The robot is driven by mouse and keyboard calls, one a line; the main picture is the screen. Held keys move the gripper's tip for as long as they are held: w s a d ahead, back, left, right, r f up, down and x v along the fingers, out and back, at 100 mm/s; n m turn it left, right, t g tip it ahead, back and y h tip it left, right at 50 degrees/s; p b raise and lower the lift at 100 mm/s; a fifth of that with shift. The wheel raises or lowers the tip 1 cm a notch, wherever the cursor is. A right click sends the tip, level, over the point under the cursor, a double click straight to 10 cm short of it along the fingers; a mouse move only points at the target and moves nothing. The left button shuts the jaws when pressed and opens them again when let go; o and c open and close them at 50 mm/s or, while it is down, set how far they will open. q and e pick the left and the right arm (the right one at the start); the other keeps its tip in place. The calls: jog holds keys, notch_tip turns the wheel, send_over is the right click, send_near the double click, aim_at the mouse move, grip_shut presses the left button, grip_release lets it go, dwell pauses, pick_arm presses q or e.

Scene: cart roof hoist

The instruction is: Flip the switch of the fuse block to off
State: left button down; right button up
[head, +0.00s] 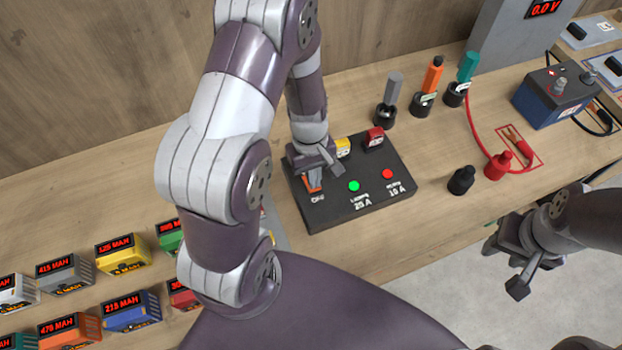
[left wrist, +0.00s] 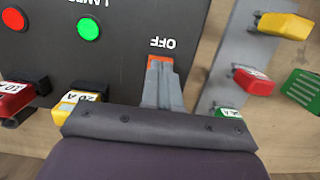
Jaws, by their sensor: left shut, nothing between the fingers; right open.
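The black fuse block (head: 340,205) lies on the bench in the middle of the head view, and its dark top fills the upper left of the left wrist view (left wrist: 120,50). Its orange switch (head: 313,185) is at the left end by the word OFF; it also shows in the left wrist view (left wrist: 154,62), partly covered by the fingers. My left gripper (head: 318,172) is shut and empty, its fingertips (left wrist: 163,72) right at the switch; I cannot tell whether they touch it. A green light (head: 353,186) and a red light (head: 387,173) are lit. My right gripper (head: 518,268) is open and empty, off the bench's front edge.
A yellow fuse (head: 343,147) and a red fuse (head: 375,137) sit at the block's back edge. Several labelled battery packs (head: 123,253) stand at the left. Screwdriver-like tools (head: 432,75), a blue-black battery (head: 555,97) and red and black caps (head: 497,165) stand at the right.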

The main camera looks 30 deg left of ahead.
pick_arm(q)
jog(key=shift+f+b, duration=0.3)
jog(key=shift+f, duration=0.2)
jog(key=shift+r, duration=0.1)
notch_tip(320, 180, up, 7)
jog(key=p, duration=0.7)
jog(key=shift+w+a, duration=0.3)
jog(key=shift+a, duration=0.1)
jog(key=s+d+r+m+t+y+b, duration=0.1)
jog(key=s+d+r+m+t+b, duration=0.1)
jog(key=r+m+b, duration=0.4)
jog(key=s+d+m, duration=0.1)
jog(key=s+m, duration=0.1)
jog(key=m, duration=0.2)
jog(key=shift+s+r+t, duration=0.2)
jog(key=shift+s+t, duration=0.1)
jog(key=shift+s, duration=0.05)
